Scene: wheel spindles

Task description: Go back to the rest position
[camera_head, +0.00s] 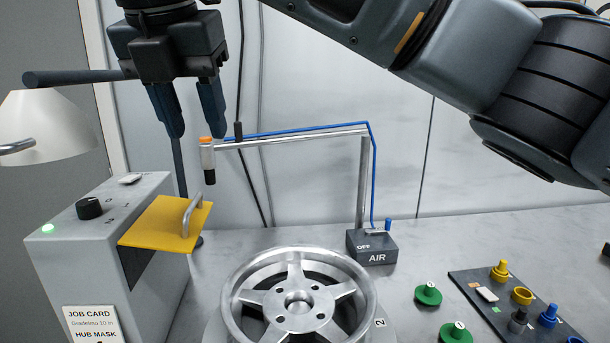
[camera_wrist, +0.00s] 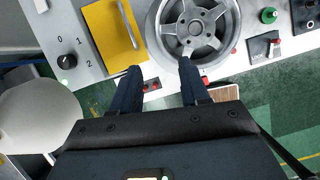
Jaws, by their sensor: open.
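My gripper (camera_head: 193,128) hangs at the upper left of the head view, pointing down, its two dark fingers apart and nothing between them. It is above and behind the grey box with the yellow flap in the picture. In the wrist view my gripper (camera_wrist: 158,82) is also open and empty. The silver wheel (camera_head: 297,300) lies flat on the bench, to the lower right of the gripper. It also shows at the top of the wrist view (camera_wrist: 219,46).
A grey box (camera_head: 70,240) with a yellow flap (camera_head: 160,226) stands at left, by a lamp (camera_head: 45,125). An air pipe (camera_head: 300,137) rises from the AIR block (camera_head: 372,248). Green knobs (camera_head: 428,294) and a dark tray (camera_head: 470,281) of coloured parts lie at right.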

